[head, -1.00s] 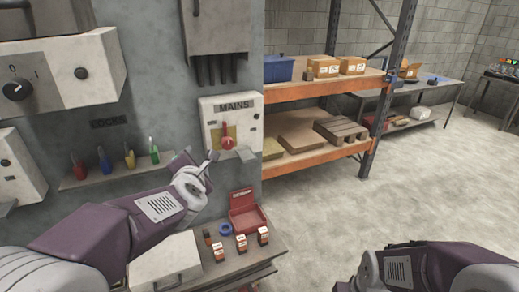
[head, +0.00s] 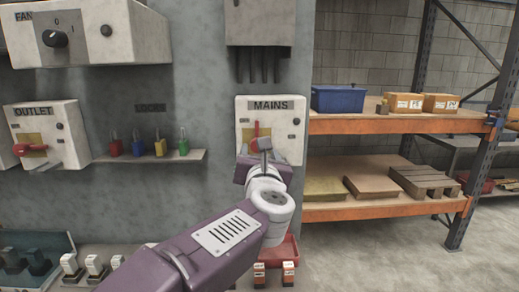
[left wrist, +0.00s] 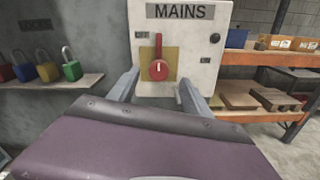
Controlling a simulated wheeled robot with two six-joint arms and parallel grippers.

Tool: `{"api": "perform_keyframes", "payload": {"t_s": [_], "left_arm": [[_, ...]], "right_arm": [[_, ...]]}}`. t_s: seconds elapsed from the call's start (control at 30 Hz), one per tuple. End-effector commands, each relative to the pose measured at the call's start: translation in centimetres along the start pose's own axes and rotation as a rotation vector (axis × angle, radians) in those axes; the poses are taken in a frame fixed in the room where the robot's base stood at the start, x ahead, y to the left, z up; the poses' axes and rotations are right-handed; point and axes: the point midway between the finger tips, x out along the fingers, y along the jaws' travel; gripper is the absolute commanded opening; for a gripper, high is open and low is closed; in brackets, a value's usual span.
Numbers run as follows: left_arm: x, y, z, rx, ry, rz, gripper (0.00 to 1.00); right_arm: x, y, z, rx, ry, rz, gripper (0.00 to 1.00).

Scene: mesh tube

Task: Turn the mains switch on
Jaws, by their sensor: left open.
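The MAINS box (head: 283,115) is a pale wall-mounted box with a red switch handle (head: 256,130) on a yellow plate. In the left wrist view the red handle (left wrist: 158,62) stands upright above its round red hub, with small unreadable labels near its top. My left gripper (head: 254,148) is in front of the lower part of the box. In the left wrist view its two fingers (left wrist: 158,90) are spread, one to each side of the hub and below it, with nothing between them. Contact with the box cannot be told. My right gripper is out of view.
An OUTLET box (head: 60,130) with a red handle and a FAN box (head: 85,38) are to the left. A shelf with several coloured padlocks (head: 190,157) juts from the wall between. A red tray (head: 282,252) lies below; an orange shelving rack (head: 375,124) stands right.

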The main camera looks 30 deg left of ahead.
Motion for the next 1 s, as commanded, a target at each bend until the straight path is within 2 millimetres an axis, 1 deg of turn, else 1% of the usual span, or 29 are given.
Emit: {"api": "perform_keyframes", "payload": {"t_s": [0.03, 0.2, 0.33, 0.4, 0.5, 0.7, 0.73, 0.77, 0.8, 0.87, 0.9, 0.93, 1.0], "left_arm": [[1.0, 0.1, -0.1, 0.003, 0.005, 0.005, 0.57], [4.7, 0.1, -0.1, 0.003, 0.005, 0.004, 0.57], [6.8, 0.1, -0.1, 0.002, 0.004, 0.003, 0.57], [7.5, 0.0, -0.1, 0.002, 0.003, 0.001, 0.57], [8.0, 0.1, -0.1, 0.001, 0.002, 0.001, 0.57], [8.1, 0.0, -0.1, 0.001, 0.002, 0.001, 0.57], [8.1, 0.0, -0.1, 0.001, 0.002, 0.001, 0.55], [8.0, 0.0, -0.1, 0.001, 0.002, 0.001, 0.46], [8.0, 0.0, -0.1, 0.001, 0.002, 0.001, 0.35], [8.0, 0.0, -0.1, 0.001, 0.002, 0.001, 0.18], [8.0, 0.0, -0.1, 0.001, 0.002, 0.001, 0.07], [8.0, 0.0, -0.1, 0.001, 0.002, 0.0, 0.0], [8.0, 0.0, -0.1, 0.002, 0.002, 0.0, 0.0]], "right_arm": [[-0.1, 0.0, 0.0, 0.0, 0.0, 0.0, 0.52], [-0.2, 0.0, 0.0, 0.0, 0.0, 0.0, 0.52], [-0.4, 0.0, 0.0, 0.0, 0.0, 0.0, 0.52], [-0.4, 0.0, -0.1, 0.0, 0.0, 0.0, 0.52], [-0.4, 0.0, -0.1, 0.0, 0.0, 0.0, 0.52], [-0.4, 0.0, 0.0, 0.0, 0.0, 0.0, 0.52], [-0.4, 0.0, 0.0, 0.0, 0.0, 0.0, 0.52], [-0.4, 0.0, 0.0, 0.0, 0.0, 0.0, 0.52], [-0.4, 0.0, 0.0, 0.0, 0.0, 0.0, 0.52], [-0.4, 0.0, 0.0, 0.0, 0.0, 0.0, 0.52], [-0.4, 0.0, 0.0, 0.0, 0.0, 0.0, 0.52], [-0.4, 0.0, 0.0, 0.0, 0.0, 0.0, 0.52], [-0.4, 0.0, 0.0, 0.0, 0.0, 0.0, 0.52]]}}
